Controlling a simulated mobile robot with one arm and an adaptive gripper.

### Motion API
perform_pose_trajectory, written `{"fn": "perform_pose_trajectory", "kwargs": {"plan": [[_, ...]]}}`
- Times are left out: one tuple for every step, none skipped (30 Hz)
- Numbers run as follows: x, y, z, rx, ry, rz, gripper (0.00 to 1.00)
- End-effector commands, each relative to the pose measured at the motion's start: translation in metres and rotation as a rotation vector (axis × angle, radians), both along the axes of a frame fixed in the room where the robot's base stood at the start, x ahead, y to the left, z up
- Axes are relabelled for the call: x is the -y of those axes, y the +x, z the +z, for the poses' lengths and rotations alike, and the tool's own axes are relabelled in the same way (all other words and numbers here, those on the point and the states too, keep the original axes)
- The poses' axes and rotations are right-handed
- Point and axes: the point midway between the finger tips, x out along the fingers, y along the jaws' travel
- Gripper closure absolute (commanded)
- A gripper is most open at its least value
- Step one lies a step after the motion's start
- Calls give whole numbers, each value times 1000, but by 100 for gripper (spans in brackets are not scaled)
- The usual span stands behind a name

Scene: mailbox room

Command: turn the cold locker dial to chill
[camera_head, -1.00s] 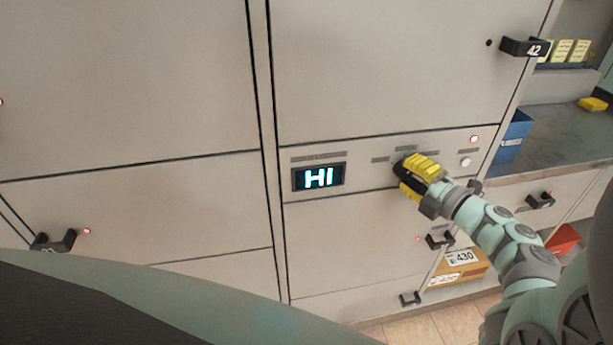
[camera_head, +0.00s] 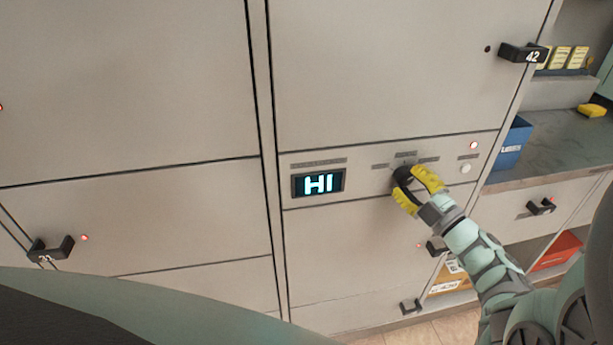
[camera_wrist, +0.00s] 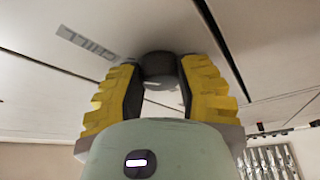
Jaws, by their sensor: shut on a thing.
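The dark round dial (camera_head: 403,175) sits on the locker's control strip in the head view, partly hidden by my gripper (camera_head: 416,187). In the wrist view the dial (camera_wrist: 160,68) lies between my two yellow fingers (camera_wrist: 158,92), at their tips. My gripper is shut on the dial. A label reading "CHILL" (camera_wrist: 87,42) shows upside down on the panel beside the dial in the wrist view. The small labels around the dial are too small to read in the head view.
Locker handles stick out, one marked 42 (camera_head: 524,52). A blue bin (camera_head: 512,145) and a yellow item (camera_head: 591,111) are on the counter at right. A box (camera_head: 452,280) is low down.

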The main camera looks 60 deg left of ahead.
Motion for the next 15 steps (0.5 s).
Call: {"fn": "perform_pose_trajectory", "kwargs": {"plan": [[0, 1, -2, -6, -3, -3, 100], [0, 1, -2, -8, -2, -3, 100], [0, 1, -2, -9, -2, -3, 100], [0, 1, -2, -9, -1, -3, 100], [0, 1, -2, -10, -1, -3, 100], [0, 1, -2, -10, -1, -3, 100], [0, 1, -2, -10, -1, -3, 100], [0, 1, -2, -9, -1, -3, 100], [0, 1, -2, -9, -1, -3, 100], [0, 1, -2, -9, -1, -3, 100], [0, 1, -2, -9, -1, -3, 100], [0, 1, -2, -9, -1, -3, 100], [0, 1, -2, -9, -1, -3, 61], [0, 1, -1, -9, -1, -3, 58], [0, 1, -1, -9, -1, -3, 54]]}}
